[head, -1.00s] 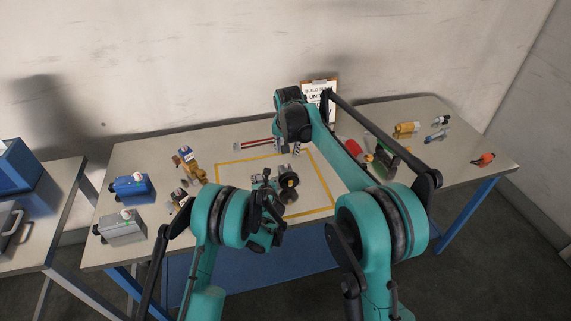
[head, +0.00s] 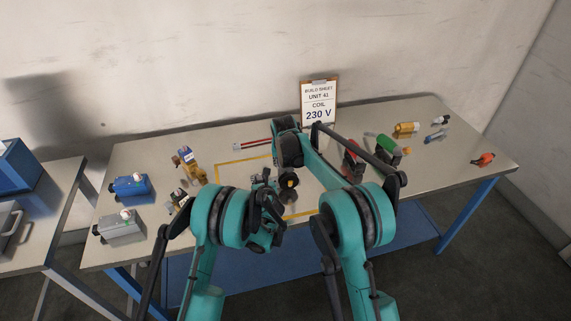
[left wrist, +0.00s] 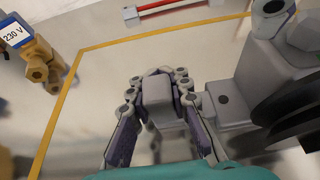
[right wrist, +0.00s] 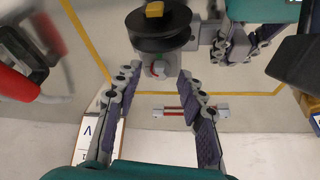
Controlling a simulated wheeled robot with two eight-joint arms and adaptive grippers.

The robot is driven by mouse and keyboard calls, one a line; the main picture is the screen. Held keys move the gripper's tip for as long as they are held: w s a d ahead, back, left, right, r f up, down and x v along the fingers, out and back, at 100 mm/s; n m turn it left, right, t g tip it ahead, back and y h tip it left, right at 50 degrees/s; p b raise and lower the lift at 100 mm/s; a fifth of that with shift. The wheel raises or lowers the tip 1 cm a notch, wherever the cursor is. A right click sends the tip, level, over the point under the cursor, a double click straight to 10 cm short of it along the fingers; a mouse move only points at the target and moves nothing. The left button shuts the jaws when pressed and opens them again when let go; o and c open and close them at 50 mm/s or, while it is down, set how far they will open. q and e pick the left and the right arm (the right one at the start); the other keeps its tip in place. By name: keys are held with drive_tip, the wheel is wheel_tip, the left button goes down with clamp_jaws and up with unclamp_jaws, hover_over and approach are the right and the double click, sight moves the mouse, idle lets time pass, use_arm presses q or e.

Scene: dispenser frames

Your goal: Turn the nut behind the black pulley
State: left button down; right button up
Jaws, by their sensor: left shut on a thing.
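The unit has a black pulley (head: 288,181) with a brass-coloured cap. In the right wrist view the pulley (right wrist: 158,30) is at the top. A small grey round fitting (right wrist: 158,69) with red and green marks sits just behind it; I cannot tell whether this is the nut. My left gripper (head: 263,181) is shut on a grey block (left wrist: 158,98) at the unit's side, also seen in the left wrist view. My right gripper (right wrist: 159,78) is open, with its fingertips either side of the grey fitting, apart from it. In the head view its fingers are hidden by my arm.
A yellow line (head: 238,161) marks a rectangle on the table. A red bar (head: 252,144) lies behind it. A brass valve (head: 188,166) stands left, with blue (head: 130,187) and grey (head: 122,228) boxes. The build sheet (head: 319,102) stands at the back. Coloured parts lie right.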

drive_tip(key=shift+w+f, duration=0.1)
drive_tip(key=shift+f, duration=0.1)
drive_tip(key=shift+c, duration=0.3)
clamp_jaws()
drive_tip(key=shift+m, duration=0.3)
drive_tip(key=m, duration=0.1)
drive_tip(key=m+h, duration=0.1)
drive_tip(key=m, duration=0.1)
drive_tip(key=m+h, duration=0.1)
drive_tip(key=m, duration=0.1)
drive_tip(key=shift+a+g, duration=0.25)
drive_tip(key=shift+g, duration=0.05)
drive_tip(key=m, duration=0.2)
drive_tip(key=m+g+h, duration=0.1)
drive_tip(key=m, duration=0.2)
drive_tip(key=shift+w+a+h, duration=0.1)
drive_tip(key=shift+w+h, duration=0.1)
drive_tip(key=shift+h, duration=0.1)
drive_tip(key=shift+m, duration=0.5)
